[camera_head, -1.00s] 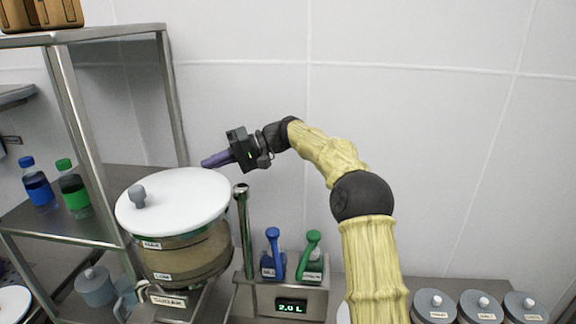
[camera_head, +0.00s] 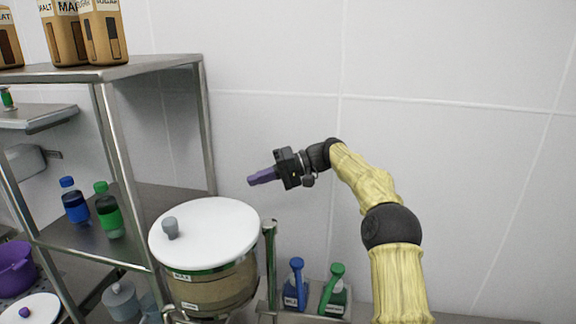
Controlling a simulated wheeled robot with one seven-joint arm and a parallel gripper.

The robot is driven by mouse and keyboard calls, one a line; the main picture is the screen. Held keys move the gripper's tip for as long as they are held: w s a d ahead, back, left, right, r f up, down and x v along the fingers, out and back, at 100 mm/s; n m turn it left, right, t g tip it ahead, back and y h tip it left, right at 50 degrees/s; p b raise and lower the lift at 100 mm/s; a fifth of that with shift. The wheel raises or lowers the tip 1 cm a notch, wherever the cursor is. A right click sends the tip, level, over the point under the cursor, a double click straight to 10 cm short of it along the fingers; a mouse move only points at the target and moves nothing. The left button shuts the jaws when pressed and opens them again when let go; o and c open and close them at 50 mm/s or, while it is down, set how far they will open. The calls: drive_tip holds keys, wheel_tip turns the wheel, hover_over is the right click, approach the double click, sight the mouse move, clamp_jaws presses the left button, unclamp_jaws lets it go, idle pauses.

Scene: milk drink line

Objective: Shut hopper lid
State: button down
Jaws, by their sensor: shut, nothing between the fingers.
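The hopper (camera_head: 213,289) is a round, see-through vessel with tan contents and small labels on its front. Its white lid (camera_head: 222,232), with a grey knob (camera_head: 170,228), lies flat over its top and appears closed. My gripper (camera_head: 251,181) has purple fingers that are shut and empty. It is in the air above and behind the lid's right side, pointing left, and appears apart from the lid.
A steel shelf (camera_head: 150,72) stands at left with cartons (camera_head: 103,32) on top and a blue bottle (camera_head: 74,203) and green bottle (camera_head: 108,212) below. A metal post (camera_head: 269,262) stands right of the hopper.

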drive_tip(key=p+v, duration=0.1)
drive_tip(key=v, duration=0.7)
drive_tip(key=shift+w, duration=0.25)
drive_tip(key=shift+a, duration=0.1)
drive_tip(key=shift+w, duration=0.1)
